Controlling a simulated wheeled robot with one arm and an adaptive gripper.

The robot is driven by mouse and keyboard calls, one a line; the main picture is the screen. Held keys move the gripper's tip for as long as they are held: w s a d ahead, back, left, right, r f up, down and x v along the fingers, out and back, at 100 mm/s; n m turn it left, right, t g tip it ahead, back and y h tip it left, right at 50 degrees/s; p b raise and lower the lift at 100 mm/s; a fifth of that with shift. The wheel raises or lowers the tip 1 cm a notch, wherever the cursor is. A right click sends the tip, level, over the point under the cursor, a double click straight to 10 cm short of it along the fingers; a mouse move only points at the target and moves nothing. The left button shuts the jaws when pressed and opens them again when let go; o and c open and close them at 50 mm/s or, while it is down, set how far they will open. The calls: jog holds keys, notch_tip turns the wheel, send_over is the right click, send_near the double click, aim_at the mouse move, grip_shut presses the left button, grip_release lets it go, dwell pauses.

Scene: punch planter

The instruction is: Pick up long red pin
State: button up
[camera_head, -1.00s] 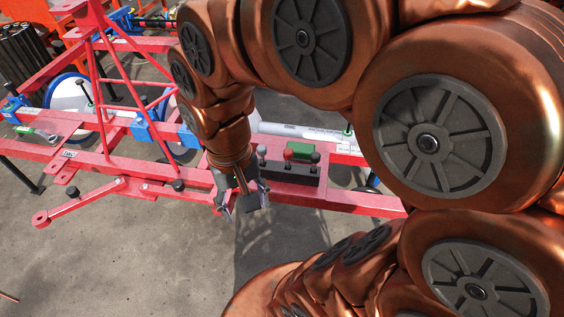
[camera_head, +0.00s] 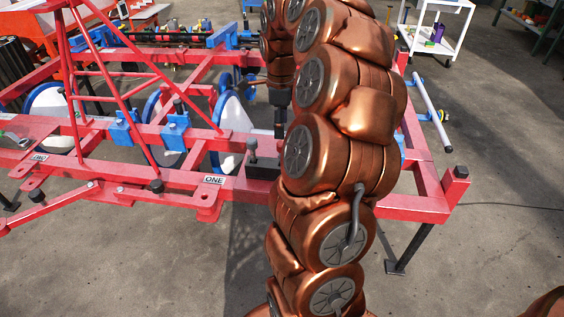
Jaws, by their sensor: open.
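My copper-coloured arm rises through the middle of the head view and bends over the red planter frame (camera_head: 120,187). My gripper (camera_head: 280,128) is a dark shape at the arm's far end, partly hidden behind the nearer arm links. It points down over the frame, near a dark block (camera_head: 262,168) with an upright dark peg (camera_head: 252,146). I see nothing held in it. I cannot pick out a long red pin; the arm covers part of the frame.
White discs with blue rims (camera_head: 232,120) and blue brackets (camera_head: 174,132) sit along the frame. A label "ONE" (camera_head: 214,180) is on the front beam. A white cart (camera_head: 436,30) stands at the back right. Concrete floor (camera_head: 490,150) is clear at right.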

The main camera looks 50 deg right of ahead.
aim_at(282, 143)
jog(key=shift+d+f, duration=0.35)
jog(key=shift+f+m, duration=0.3)
jog(key=shift+f, duration=0.05)
jog(key=shift+w+d+f, duration=0.1)
jog(key=shift+w+f, duration=0.05)
jog(key=shift+f, duration=1.55)
jog(key=shift+w+d+f, duration=0.1)
jog(key=shift+w+f, duration=0.05)
jog(key=shift+f, duration=1.5)
grip_shut()
